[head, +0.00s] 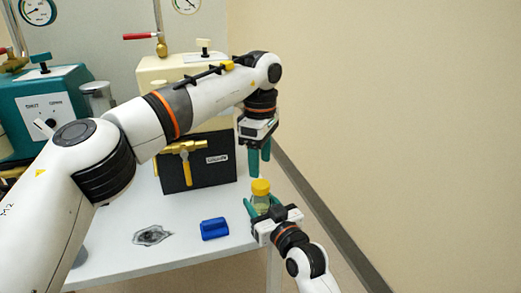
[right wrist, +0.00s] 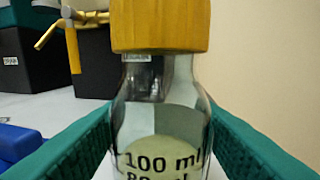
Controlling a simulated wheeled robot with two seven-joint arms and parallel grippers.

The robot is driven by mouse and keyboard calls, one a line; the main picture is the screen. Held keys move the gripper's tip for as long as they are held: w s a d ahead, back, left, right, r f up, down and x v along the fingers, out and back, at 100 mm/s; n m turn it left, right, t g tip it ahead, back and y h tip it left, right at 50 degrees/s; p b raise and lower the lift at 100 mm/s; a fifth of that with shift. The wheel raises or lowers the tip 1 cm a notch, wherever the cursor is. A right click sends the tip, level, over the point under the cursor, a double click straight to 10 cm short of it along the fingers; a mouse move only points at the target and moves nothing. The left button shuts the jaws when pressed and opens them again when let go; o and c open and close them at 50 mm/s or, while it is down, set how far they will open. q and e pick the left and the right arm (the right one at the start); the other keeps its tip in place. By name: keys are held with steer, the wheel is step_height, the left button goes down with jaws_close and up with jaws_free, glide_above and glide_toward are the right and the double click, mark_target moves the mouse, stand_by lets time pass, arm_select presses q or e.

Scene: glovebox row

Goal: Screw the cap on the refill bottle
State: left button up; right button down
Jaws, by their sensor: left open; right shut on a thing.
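The refill bottle (head: 260,202) is clear, with pale contents and a "100 ml" mark in the right wrist view (right wrist: 160,115). It looks upright. A yellow cap (head: 260,187) sits on its mouth, and it fills the top of the right wrist view (right wrist: 160,25). How tightly it is screwed cannot be seen. My right gripper (head: 262,207) is shut on the bottle's body, its green fingers on either side of the glass. My left gripper (head: 259,160) points down just above the cap, open and empty, with a small gap to it.
A white table (head: 185,258) holds a blue block (head: 214,229) and a grey, shiny, crumpled patch (head: 151,235). A black box (head: 212,165) with brass valves stands behind. A teal box (head: 20,110) is at left. The beige wall at right is bare.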

mark_target(260, 184)
arm_select(q)
steer(key=n, duration=0.7)
steer(key=shift+r+n, duration=0.25)
steer(key=shift+n, duration=0.05)
steer(key=n, duration=0.7)
steer(key=shift+r, duration=0.2)
steer(key=n, duration=0.7)
steer(key=shift+d+r, duration=0.1)
steer(key=shift+r, duration=0.1)
steer(key=n, duration=0.4)
steer(key=shift+r, duration=0.1)
steer(key=n, duration=0.5)
steer(key=shift+r, duration=0.15)
steer(key=shift+f, duration=4.05)
steer(key=shift+c, duration=0.4)
